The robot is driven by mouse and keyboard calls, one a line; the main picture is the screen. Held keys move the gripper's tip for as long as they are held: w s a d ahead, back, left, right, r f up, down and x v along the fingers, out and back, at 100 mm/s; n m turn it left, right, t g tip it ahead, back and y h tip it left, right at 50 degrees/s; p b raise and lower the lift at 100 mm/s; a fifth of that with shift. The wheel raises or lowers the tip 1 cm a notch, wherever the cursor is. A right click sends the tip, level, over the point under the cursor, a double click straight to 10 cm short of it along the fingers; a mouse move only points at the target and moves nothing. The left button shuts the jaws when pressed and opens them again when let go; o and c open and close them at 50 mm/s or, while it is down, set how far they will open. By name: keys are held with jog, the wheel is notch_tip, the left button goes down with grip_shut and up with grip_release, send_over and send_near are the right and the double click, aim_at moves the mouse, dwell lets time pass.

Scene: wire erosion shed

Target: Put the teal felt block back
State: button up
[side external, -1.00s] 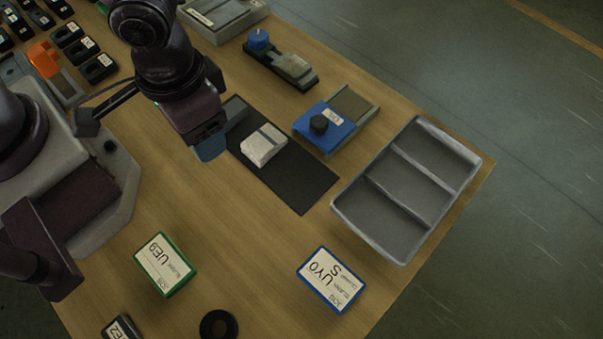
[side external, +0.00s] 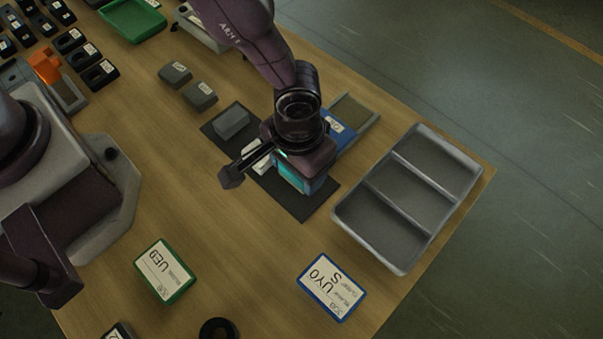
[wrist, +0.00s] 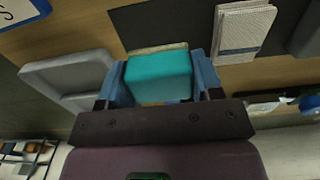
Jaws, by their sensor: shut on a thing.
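My gripper (side external: 302,181) is over the right part of the dark mat (side external: 293,207) in the side view. It is shut on the teal felt block (side external: 288,173). In the wrist view the teal block (wrist: 158,77) sits between the two blue fingers of my gripper (wrist: 160,70). Whether the block touches the mat is hard to tell. A white block (side external: 257,157) lies on the mat beside my gripper, partly hidden by it; it also shows in the wrist view (wrist: 243,30). A grey block (side external: 232,122) lies at the mat's far left end.
A grey three-compartment tray (side external: 337,214) stands empty to the right. A blue-topped box (side external: 347,131) is partly behind my wrist. A green-edged card (side external: 165,271) and a blue-edged card (side external: 331,287) lie in front. The wood between is clear.

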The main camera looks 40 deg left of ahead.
jog(key=shift+w+d+f, duration=0.1)
jog(key=shift+f, duration=0.85)
jog(key=shift+w+d+f, duration=0.1)
jog(key=shift+f, duration=0.8)
jog(key=shift+f, duration=0.15)
jog(key=o, duration=0.8)
jog(key=shift+o, duration=0.2)
notch_tip(320, 180, up, 12)
jog(key=shift+r, duration=0.2)
jog(key=shift+a, duration=0.1)
